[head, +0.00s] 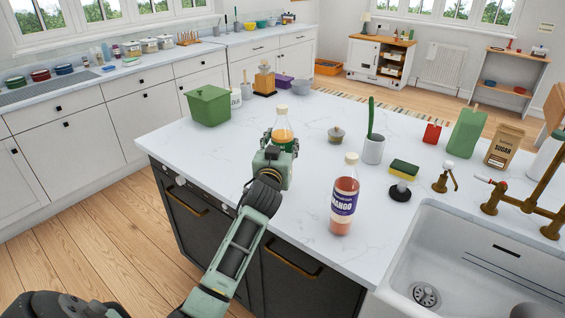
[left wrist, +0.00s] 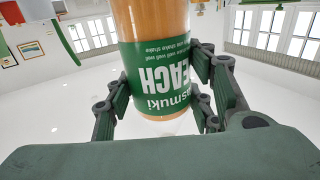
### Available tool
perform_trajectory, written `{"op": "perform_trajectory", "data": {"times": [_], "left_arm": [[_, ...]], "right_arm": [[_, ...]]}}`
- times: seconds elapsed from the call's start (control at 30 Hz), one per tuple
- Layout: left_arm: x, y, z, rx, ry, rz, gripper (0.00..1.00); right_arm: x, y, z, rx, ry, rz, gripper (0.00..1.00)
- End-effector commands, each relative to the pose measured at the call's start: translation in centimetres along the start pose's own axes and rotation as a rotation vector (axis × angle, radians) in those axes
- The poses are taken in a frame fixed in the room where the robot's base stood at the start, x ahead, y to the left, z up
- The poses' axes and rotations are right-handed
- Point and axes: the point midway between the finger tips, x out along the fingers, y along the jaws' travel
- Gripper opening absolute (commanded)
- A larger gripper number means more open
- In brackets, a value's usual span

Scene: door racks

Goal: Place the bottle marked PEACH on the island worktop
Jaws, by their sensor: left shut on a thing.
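The bottle marked PEACH (head: 283,126) has orange contents, a pale cap and a green label. My left gripper (head: 279,146) is shut around it. In the left wrist view the PEACH label (left wrist: 160,70) appears upside down between the two fingers (left wrist: 162,98). The bottle is over the near left part of the island worktop (head: 230,142); its base is hidden in the head view, so I cannot tell whether it touches the surface. A second bottle, marked MANGO (head: 344,200), stands upright on the worktop to the right. My right gripper is not in view.
The sink (head: 470,265) is at the right. Worktop between the green box and the front edge is clear.

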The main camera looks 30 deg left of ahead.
Motion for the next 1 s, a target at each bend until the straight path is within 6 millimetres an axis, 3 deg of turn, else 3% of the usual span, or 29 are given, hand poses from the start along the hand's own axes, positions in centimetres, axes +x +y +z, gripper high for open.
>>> {"op": "perform_trajectory", "data": {"times": [0.1,0.17,0.33,0.5,0.63,0.77,0.8,1.0], "left_arm": [[0.0,0.0,0.8,-0.001,0.005,0.000,0.02],[0.0,0.0,1.4,-0.001,0.004,0.000,0.02],[0.1,0.0,3.8,-0.001,0.003,0.000,0.02],[0.0,0.1,4.7,-0.001,0.007,0.002,0.02],[0.0,0.1,4.6,-0.001,0.007,0.002,0.02],[0.0,0.1,4.8,-0.001,0.007,0.001,0.02],[0.0,0.0,5.0,0.000,0.001,0.000,0.53],[0.0,0.0,5.0,0.000,0.000,0.000,0.68]], "right_arm": [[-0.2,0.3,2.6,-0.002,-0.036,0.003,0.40],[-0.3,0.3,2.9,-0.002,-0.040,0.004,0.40],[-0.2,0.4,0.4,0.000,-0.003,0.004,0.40],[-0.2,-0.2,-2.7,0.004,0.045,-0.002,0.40],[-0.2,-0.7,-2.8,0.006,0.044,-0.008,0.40],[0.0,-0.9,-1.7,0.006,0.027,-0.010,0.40],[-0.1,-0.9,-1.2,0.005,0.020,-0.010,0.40],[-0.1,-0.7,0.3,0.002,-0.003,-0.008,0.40]]}}
